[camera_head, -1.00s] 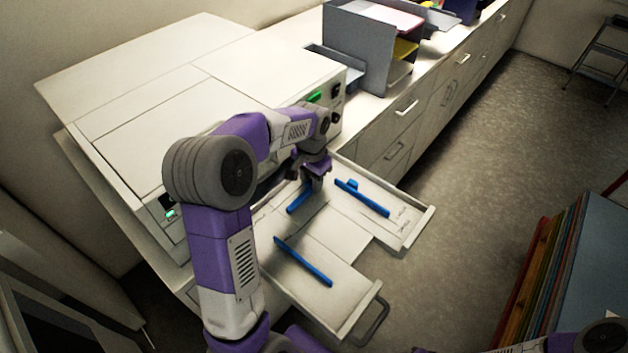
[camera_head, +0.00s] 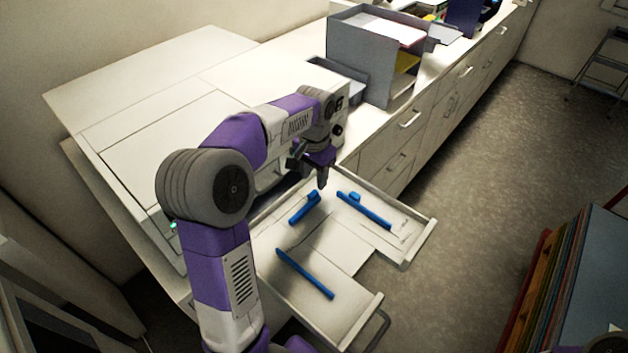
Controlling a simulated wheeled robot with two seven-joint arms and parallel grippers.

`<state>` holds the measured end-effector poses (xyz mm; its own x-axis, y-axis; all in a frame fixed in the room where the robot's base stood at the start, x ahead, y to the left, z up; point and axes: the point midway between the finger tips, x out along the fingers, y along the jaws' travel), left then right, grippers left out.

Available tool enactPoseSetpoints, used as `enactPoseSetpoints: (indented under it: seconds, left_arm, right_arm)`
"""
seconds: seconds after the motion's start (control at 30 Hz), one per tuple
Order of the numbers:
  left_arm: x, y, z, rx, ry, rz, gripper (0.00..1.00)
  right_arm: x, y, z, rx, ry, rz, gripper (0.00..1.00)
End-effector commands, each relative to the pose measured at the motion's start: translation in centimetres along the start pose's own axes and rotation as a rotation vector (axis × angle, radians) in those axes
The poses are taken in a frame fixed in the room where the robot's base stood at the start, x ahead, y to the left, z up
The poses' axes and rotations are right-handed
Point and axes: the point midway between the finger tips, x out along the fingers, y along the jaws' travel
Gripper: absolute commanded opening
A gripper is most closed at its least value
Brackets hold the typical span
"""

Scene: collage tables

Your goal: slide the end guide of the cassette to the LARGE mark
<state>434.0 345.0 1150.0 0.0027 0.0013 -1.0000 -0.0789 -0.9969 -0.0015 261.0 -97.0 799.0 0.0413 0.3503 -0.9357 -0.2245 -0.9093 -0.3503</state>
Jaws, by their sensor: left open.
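The pulled-out cassette (camera_head: 352,262) is a pale tray with a handle at its front, extending from the white machine. A short blue guide (camera_head: 303,208) with a raised tab lies across its inner part and appears to be the end guide. Two longer blue guides lie to either side, one with a tab (camera_head: 366,212) and one plain bar (camera_head: 305,274). Faint marks (camera_head: 405,233) are printed near the tray's right edge, too small to read. My left gripper (camera_head: 322,185) is open and empty, pointing down just above and right of the short guide's tab.
The white machine (camera_head: 150,140) stands behind my left arm. A grey paper organizer (camera_head: 358,60) sits on the counter beyond. Drawers with handles run along the counter front. Colored boards (camera_head: 560,280) stand at lower right. The floor between is clear.

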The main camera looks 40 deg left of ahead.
Motion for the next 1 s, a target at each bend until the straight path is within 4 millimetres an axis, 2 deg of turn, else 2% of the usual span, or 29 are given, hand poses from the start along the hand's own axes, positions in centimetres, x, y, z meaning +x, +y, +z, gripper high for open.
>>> enactPoseSetpoints:
  seconds: [0.23, 0.37, 0.5, 0.53, 0.67, 0.8, 1.0]
  left_arm:
    - [-0.1, 0.0, 0.0, 0.000, 0.000, 0.000, 0.44]
    - [0.2, 1.0, 0.0, 0.005, -0.026, -0.016, 0.24]
    - [1.2, 4.6, 0.3, 0.016, -0.131, -0.133, 0.02]
    - [1.4, 5.5, 0.4, 0.017, -0.155, -0.179, 0.00]
    - [1.5, 9.5, 0.7, 0.021, -0.196, -0.417, 0.00]
    - [0.8, 12.7, 0.5, 0.017, -0.129, -0.653, 0.00]
    - [-0.1, 14.9, 0.0, 0.006, -0.015, -0.812, 0.00]
  right_arm:
    - [0.0, 0.0, 0.0, 0.000, 0.000, 0.000, 0.38]
    - [-0.1, 0.0, 0.0, 0.000, 0.000, 0.000, 0.38]
    - [-0.4, -0.2, 0.0, 0.000, 0.000, 0.000, 0.38]
    - [-0.5, -0.2, 0.0, 0.000, 0.000, 0.000, 0.38]
    - [-0.9, -0.3, 0.1, 0.000, 0.000, 0.000, 0.38]
    - [-1.2, -0.5, 0.1, 0.000, 0.000, 0.000, 0.38]
    - [-1.4, -0.5, 0.1, 0.000, 0.000, 0.000, 0.38]
